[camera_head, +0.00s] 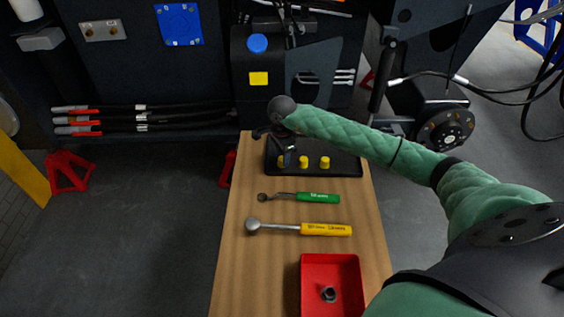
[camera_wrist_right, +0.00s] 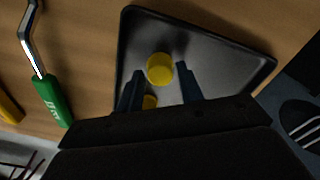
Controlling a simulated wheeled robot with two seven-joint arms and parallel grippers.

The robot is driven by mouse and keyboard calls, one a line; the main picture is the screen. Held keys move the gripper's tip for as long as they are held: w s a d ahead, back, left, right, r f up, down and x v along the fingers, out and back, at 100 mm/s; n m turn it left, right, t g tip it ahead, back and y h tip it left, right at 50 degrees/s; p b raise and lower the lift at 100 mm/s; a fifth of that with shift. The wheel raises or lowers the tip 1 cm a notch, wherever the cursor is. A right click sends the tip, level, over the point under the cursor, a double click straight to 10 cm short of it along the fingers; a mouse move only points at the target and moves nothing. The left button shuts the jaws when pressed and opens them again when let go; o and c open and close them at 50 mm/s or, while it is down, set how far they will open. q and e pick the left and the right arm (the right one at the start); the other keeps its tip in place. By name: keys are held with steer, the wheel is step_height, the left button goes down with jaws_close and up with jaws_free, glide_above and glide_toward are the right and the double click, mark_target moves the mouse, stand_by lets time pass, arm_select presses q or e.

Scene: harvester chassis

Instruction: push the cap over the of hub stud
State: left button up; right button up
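A second cap (camera_wrist_right: 149,102) shows partly beside the left finger. A round dark hub (camera_head: 445,132) with small studs is at the right in the head view. My left gripper is out of view.
The dark chassis (camera_head: 140,70) stands behind the table.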

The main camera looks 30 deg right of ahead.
steer(key=c, duration=0.5)
steer(key=shift+r+p, duration=0.4)
steer(key=shift+r, duration=2.65)
steer(key=shift+c, duration=0.2)
